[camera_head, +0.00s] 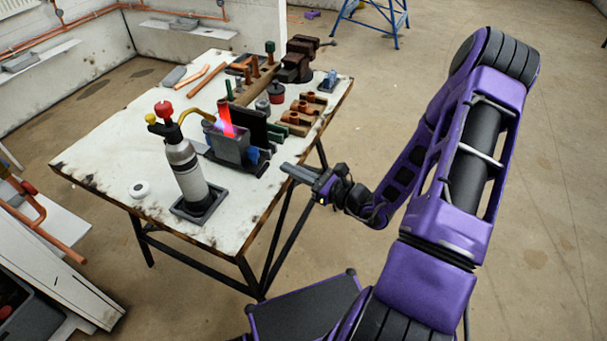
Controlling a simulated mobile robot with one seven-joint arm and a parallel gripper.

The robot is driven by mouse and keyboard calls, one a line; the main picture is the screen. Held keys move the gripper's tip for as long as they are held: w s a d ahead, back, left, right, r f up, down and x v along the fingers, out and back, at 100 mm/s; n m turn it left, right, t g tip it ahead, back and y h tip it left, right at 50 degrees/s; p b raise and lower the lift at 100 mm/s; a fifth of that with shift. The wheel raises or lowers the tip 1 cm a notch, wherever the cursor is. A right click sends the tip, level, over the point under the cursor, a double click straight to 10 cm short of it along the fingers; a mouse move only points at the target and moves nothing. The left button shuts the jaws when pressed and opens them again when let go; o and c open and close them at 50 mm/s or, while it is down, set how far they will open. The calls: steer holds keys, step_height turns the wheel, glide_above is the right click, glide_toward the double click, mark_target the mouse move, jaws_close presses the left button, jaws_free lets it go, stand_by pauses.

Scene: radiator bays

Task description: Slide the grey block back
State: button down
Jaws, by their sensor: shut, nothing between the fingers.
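A grey block (228,147) stands upright near the middle of the white workbench (110,150), on a dark base. A torch flame and a glowing orange-red piece (225,117) show right at its upper edge. A dark upright plate (251,126) stands just behind it, and a small blue part (254,157) is at its right side. My gripper (286,169) points left at the bench's right edge, to the right of the block and apart from it. Its fingers are together and empty.
A gas torch (182,160) with a red knob stands in a dark tray (203,206) left of the block. Copper fittings on wooden blocks (301,115) and a vise (302,55) are farther back. A white roll (139,189) lies front left. Bare benchtop lies left.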

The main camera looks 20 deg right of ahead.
mark_target(257, 154)
steer(key=x, duration=0.7)
steer(key=shift+w+a, duration=0.2)
steer(key=shift+w, duration=0.05)
steer(key=shift+a, duration=0.1)
steer(key=x, duration=0.4)
steer(key=a+x, duration=0.1)
steer(key=x, duration=0.4)
steer(key=s+x, duration=0.1)
steer(key=x, duration=0.3)
steer(key=shift+w+a+b, duration=0.15)
steer(key=shift+a+b, duration=0.25)
steer(key=shift+a, duration=0.15)
steer(key=shift+w+a+r, duration=0.1)
steer(key=shift+w+a, duration=0.1)
steer(key=shift+r, duration=0.15)
steer(key=shift+a+r, duration=0.1)
